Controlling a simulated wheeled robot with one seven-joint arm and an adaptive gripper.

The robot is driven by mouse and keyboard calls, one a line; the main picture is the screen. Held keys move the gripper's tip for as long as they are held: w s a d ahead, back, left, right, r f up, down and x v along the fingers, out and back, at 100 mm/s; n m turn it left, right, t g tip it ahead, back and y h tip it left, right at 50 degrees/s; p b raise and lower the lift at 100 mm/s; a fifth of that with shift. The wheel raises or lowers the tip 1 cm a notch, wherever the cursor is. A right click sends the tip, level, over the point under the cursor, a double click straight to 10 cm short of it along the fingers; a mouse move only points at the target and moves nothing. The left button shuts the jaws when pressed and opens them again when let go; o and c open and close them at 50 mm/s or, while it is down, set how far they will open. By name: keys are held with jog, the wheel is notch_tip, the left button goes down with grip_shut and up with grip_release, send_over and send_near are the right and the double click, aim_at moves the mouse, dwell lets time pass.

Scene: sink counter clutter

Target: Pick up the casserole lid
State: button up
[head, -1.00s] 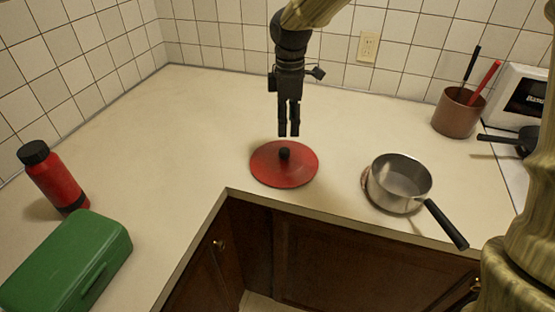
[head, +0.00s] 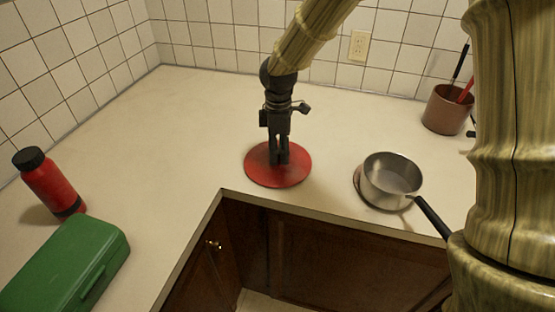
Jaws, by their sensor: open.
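The casserole lid (head: 262,175) is a flat red disc lying on the counter near its inner corner. My gripper (head: 278,160) is black and points straight down over the middle of the lid. Its fingers are open, with their tips low at the lid's centre. The lid's dark knob is hidden behind or between the fingers, so I cannot tell whether they touch it.
A steel saucepan (head: 390,182) with a black handle stands right of the lid. A brown utensil pot (head: 445,110) is at the back right. A red bottle (head: 50,184) and a green box (head: 68,262) are at the left. The counter behind the lid is clear.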

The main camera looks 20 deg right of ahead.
jog(key=shift+f, duration=0.45)
grip_shut()
jog(key=shift+r, duration=0.15)
